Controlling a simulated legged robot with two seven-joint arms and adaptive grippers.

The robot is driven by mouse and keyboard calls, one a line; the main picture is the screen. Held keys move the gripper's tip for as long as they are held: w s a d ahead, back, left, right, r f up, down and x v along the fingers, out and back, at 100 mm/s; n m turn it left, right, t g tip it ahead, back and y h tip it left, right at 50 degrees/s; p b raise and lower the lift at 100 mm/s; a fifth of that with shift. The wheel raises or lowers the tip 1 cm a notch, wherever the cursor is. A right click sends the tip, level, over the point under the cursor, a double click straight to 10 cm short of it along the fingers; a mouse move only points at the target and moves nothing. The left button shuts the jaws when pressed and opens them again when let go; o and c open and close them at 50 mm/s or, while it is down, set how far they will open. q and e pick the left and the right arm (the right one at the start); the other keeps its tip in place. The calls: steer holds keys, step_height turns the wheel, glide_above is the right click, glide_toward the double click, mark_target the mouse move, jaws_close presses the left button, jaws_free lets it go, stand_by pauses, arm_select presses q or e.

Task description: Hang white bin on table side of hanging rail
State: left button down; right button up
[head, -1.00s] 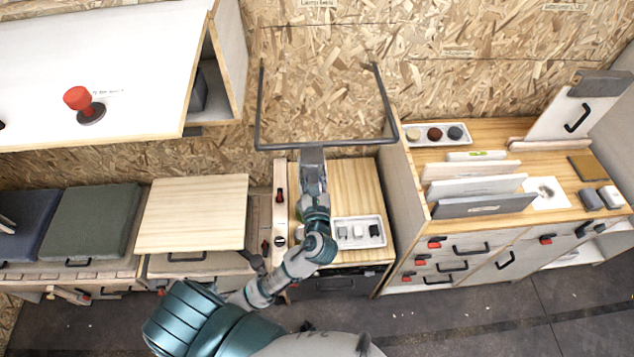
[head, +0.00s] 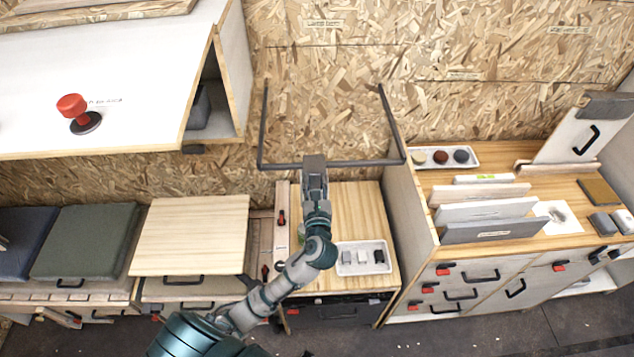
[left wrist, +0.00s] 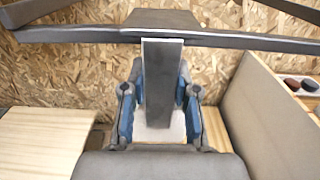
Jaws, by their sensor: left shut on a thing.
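In the head view the rail (head: 355,163) is a U-shaped frame on the wall. My left gripper (head: 315,170) is at its front bar, near the middle. My right gripper is not in view.
Below the rail, a wooden worktop (head: 350,205) carries a white tray (head: 363,270) with small blocks. A cabinet side wall (head: 408,195) rises to the right. A white slanted panel (head: 120,65) with a red knob (head: 72,106) stands upper left. A stool-like wooden top (head: 190,235) is lower left.

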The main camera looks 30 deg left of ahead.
arm_select(q)
steer(key=shift+a+f, duration=0.15)
steer(key=shift+d, duration=0.2)
steer(key=c, duration=0.8)
jaws_free()
steer(key=shift+d, duration=0.35)
